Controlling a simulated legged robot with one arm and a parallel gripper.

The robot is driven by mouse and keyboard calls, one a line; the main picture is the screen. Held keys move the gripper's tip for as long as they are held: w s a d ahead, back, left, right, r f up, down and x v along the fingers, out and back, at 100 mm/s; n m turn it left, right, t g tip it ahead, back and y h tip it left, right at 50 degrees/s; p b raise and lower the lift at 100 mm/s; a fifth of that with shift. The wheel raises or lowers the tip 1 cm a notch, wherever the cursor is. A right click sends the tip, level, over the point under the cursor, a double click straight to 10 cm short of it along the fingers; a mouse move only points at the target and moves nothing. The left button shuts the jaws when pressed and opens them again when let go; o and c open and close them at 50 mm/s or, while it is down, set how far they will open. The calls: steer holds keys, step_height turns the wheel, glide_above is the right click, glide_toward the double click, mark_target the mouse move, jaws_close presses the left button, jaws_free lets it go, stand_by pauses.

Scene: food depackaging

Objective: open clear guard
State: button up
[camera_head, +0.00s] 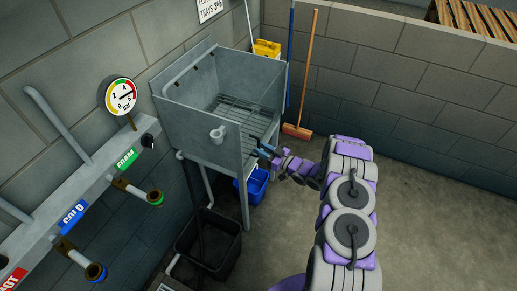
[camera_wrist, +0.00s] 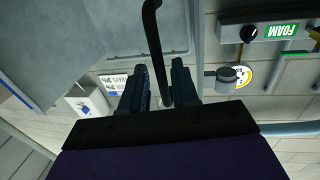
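A grey metal basin unit (camera_head: 205,148) stands on legs against the wall, with a wire rack inside. I cannot clearly make out a transparent guard on it; a pale grey panel (camera_wrist: 75,40) fills the upper left of the wrist view. My gripper (camera_head: 265,150) is at the unit's right front edge. In the wrist view its two dark fingers (camera_wrist: 160,82) are apart. A thin black bent bar (camera_wrist: 155,35), like a handle, runs down between them. The fingers do not look closed on it, but whether either touches it is unclear.
A gauge (camera_head: 121,95) and pipes with FOAM, COLD and HOT labels line the left wall. A black bin (camera_head: 222,262) and a blue bucket (camera_head: 257,186) stand below the unit. A broom (camera_head: 304,75) leans behind. The floor at right is clear.

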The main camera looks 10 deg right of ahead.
steer(key=shift+x, duration=0.95)
jaws_close()
